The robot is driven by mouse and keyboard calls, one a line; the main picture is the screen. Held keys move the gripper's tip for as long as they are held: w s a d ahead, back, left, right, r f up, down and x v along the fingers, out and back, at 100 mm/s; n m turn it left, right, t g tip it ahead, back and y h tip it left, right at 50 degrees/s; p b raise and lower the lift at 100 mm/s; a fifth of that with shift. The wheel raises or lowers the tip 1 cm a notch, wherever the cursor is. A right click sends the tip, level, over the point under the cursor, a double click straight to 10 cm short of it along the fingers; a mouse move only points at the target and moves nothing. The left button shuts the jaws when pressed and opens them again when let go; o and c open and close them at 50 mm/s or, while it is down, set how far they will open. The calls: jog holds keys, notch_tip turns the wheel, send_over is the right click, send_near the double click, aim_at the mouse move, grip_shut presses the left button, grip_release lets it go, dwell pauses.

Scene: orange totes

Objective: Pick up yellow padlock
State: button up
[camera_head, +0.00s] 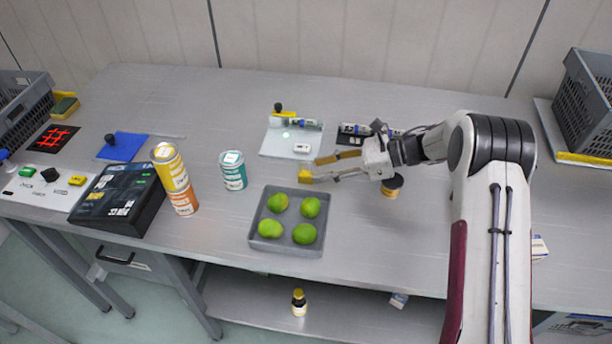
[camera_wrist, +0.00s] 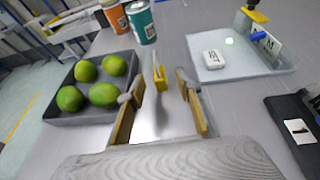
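A small yellow padlock (camera_head: 305,176) is on the grey table, just above the tray of limes. My gripper (camera_head: 316,170) reaches in from the right with its two fingers spread, their tips close to the padlock. In the wrist view the yellow padlock (camera_wrist: 161,80) appears between the fingertips of my gripper (camera_wrist: 157,92), with a thin grey shackle above its body. My gripper is open and holds nothing. Exact contact with the table cannot be told.
A grey tray (camera_head: 255,240) with several limes stands close below the padlock. A pale tray (camera_head: 277,146) with a white box (camera_head: 302,148) lies above it. A teal can (camera_head: 233,171) and stacked yellow and orange cans (camera_head: 172,178) stand left. A dark jar (camera_head: 392,186) is under my wrist.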

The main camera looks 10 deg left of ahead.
aim_at(312, 172)
jog(key=shift+a, duration=0.1)
jog(key=shift+x, duration=2.6)
jog(key=shift+s+f, duration=0.1)
jog(key=shift+c, duration=0.4)
grip_shut()
